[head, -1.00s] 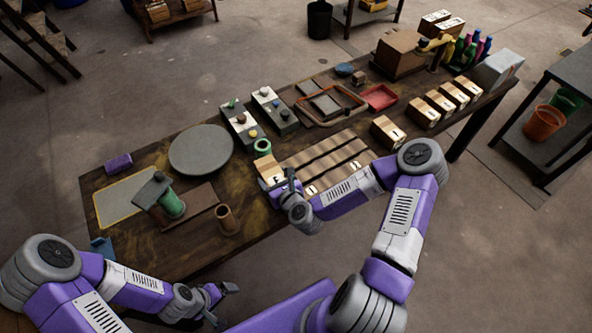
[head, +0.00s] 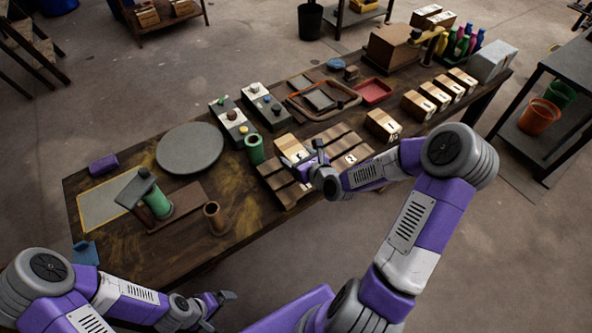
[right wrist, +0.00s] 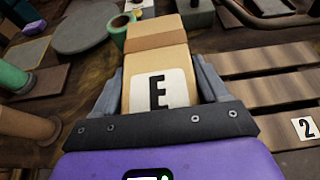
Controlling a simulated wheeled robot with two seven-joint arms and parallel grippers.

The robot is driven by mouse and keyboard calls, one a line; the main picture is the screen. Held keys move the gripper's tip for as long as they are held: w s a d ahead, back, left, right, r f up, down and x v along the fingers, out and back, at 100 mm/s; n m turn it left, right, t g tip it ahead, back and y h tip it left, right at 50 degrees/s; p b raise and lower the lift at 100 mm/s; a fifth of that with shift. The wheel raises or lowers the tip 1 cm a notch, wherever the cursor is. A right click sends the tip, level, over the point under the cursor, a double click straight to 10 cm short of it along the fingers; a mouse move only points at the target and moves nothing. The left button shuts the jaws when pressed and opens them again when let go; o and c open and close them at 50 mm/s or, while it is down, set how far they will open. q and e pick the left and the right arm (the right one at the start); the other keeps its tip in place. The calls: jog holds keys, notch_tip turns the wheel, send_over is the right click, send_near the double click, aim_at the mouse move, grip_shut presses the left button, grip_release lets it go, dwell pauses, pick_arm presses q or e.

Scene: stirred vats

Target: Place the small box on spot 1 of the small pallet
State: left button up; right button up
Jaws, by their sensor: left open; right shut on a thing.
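The small box (head: 289,146), light wood with a white label marked E, is gripped by my right gripper (head: 306,157). In the right wrist view the box (right wrist: 157,75) sits between both fingers, label facing the camera. The small pallet (head: 286,191), made of brown slats, lies under and around the gripper; its slats also show in the right wrist view (right wrist: 275,92). The box is over the pallet's left part; I cannot tell whether it touches. The label 2 (head: 350,159) shows on the right part; the label 1 is hidden. My left gripper (head: 222,300) is open and empty near the table's front.
A green ring-like cylinder (head: 254,149) stands close left of the box. Two button boxes (head: 232,122) are behind it. A round grey plate (head: 190,149) and a brown cup (head: 216,217) lie to the left. Several wooden boxes (head: 383,124) stand to the right.

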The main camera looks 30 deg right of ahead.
jog(key=shift+f+b, duration=0.85)
jog(key=shift+f, duration=1.25)
jog(key=shift+f, duration=0.15)
jog(key=o, duration=1.3)
